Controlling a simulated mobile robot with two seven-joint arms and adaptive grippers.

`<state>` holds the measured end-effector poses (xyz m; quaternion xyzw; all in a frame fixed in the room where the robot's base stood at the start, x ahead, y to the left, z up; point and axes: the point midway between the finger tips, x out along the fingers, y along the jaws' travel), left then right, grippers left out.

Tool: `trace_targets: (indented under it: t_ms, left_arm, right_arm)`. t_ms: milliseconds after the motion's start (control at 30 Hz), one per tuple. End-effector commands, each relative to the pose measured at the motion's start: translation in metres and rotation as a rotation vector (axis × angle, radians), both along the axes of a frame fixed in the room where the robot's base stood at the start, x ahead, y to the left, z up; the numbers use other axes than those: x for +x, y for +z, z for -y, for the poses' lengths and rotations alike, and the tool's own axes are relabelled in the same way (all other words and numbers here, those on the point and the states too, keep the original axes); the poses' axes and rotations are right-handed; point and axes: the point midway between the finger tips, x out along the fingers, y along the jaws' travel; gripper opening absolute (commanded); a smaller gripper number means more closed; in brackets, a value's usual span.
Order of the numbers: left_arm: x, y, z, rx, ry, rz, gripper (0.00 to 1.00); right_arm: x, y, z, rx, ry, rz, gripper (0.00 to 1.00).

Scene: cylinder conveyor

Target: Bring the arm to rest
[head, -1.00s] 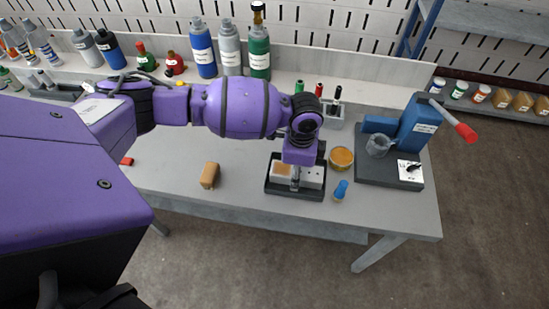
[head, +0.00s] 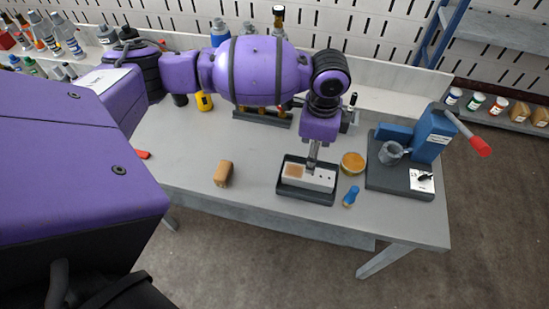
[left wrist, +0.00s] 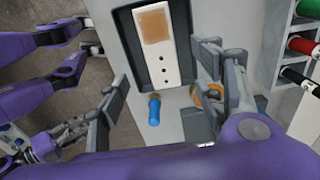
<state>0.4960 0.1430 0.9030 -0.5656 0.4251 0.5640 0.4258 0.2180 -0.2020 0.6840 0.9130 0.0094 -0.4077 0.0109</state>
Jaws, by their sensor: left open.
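My left arm, purple with dark bands, reaches in from the left in the head view. Its gripper (head: 312,160) points down above the white block with a tan square and small dark holes (head: 312,180). The block lies in the black tray (head: 306,197). In the left wrist view the gripper (left wrist: 160,95) is open, its grey fingers wide apart with nothing between them. The block (left wrist: 158,45) is beyond the fingers in that view.
A blue press with a red handle (head: 432,137) stands at the right end.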

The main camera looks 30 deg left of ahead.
Motion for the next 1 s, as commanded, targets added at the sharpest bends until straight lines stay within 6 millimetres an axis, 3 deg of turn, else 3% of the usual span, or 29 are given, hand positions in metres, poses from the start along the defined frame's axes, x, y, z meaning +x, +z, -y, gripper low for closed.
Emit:
trace_targets:
  t_ms: [167, 700, 867, 1000]
  left_arm:
    - [0.001, 0.012, 0.001, 0.0, -0.001, 0.002, 0.62]
    - [-0.002, 0.008, 0.002, -0.002, -0.001, 0.0, 0.62]
    - [-0.03, -0.02, 0.02, -0.045, -0.004, -0.017, 0.62]
    - [-0.078, -0.059, 0.049, -0.13, 0.03, -0.027, 0.62]
  right_arm:
    - [-0.001, 0.0, -0.001, 0.002, 0.001, -0.003, 0.4]
    - [-0.002, -0.001, 0.001, -0.001, -0.002, -0.003, 0.4]
    - [-0.002, -0.001, 0.002, -0.002, -0.003, -0.003, 0.4]
    - [-0.002, -0.001, 0.002, -0.002, -0.003, -0.003, 0.4]
